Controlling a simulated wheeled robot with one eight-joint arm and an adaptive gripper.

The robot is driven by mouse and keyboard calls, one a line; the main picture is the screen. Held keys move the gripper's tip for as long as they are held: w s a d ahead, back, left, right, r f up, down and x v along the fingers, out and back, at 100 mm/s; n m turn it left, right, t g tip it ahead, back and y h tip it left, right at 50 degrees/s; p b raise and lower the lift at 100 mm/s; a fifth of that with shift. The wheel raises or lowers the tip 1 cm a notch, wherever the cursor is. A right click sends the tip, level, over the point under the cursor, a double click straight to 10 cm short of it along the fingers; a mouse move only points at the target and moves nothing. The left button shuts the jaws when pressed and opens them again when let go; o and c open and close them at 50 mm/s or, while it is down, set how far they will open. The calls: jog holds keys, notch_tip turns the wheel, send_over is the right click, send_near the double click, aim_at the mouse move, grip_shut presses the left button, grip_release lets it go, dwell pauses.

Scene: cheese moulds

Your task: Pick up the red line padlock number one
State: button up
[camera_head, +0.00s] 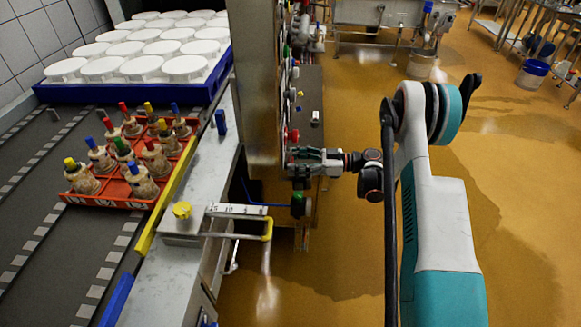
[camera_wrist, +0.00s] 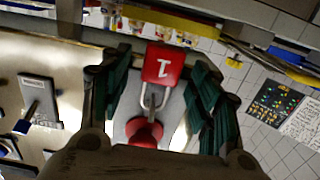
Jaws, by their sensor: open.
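The red padlock with a white number 1 (camera_wrist: 164,66) shows in the middle of the wrist view, its number upside down in the picture. Its silver shackle runs down the picture to a red round part (camera_wrist: 145,131). My gripper (camera_wrist: 161,75) is open, with one dark green finger pad on each side of the padlock and visible gaps between. In the head view my gripper (camera_head: 294,162) is at the side of the steel cabinet, and I cannot make out the padlock there.
The steel cabinet (camera_head: 254,80) stands close to my gripper, with coloured fittings along its side. A red crate (camera_head: 110,190) of several bottle-shaped pieces and a blue tray (camera_head: 219,85) of white moulds stand left. Wet floor (camera_head: 350,270) is open below.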

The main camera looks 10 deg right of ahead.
jog(key=shift+a, duration=0.2)
jog(key=shift+c, duration=0.3)
jog(key=c, duration=1.1)
jog(key=shift+r, duration=0.1)
